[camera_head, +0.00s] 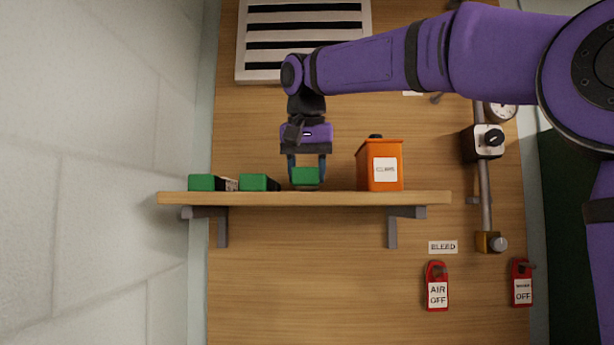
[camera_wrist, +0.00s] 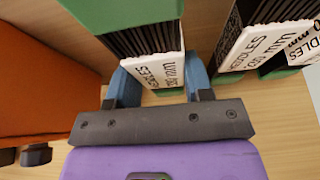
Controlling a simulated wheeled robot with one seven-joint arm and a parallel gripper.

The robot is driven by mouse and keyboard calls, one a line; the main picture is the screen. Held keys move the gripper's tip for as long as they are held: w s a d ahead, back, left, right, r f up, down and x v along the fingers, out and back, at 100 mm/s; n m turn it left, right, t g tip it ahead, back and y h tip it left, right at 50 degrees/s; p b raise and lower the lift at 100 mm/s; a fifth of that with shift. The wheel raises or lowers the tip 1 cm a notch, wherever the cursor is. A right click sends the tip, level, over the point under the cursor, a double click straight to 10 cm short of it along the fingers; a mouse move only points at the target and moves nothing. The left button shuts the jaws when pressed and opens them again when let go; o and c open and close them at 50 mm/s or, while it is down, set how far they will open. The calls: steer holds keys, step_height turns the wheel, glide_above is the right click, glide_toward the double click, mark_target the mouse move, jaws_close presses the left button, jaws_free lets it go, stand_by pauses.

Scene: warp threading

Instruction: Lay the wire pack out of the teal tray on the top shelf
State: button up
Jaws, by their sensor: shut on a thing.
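A wire pack (camera_head: 305,176), green with dark strands and a white label, is between the blue fingers of my gripper (camera_head: 306,166). My gripper is shut on it just above the wooden shelf (camera_head: 330,198); I cannot tell whether the pack touches the board. In the wrist view the held pack (camera_wrist: 160,70) shows its white label towards my gripper (camera_wrist: 158,88), with a finger on each side. Two similar green packs, a left one (camera_head: 202,183) and a nearer one (camera_head: 253,182), lie on the shelf to the left. No teal tray shows in either view.
An orange container (camera_head: 381,166) with a white label stands on the shelf, right of the held pack. A slatted white panel (camera_head: 302,38) is on the wall above. A pipe with a valve (camera_head: 486,142) and red tags (camera_head: 436,287) are at the right.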

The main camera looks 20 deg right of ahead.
steer(key=shift+f, duration=0.4)
steer(key=o, duration=1.2)
steer(key=shift+f, duration=0.15)
steer(key=v, duration=1.2)
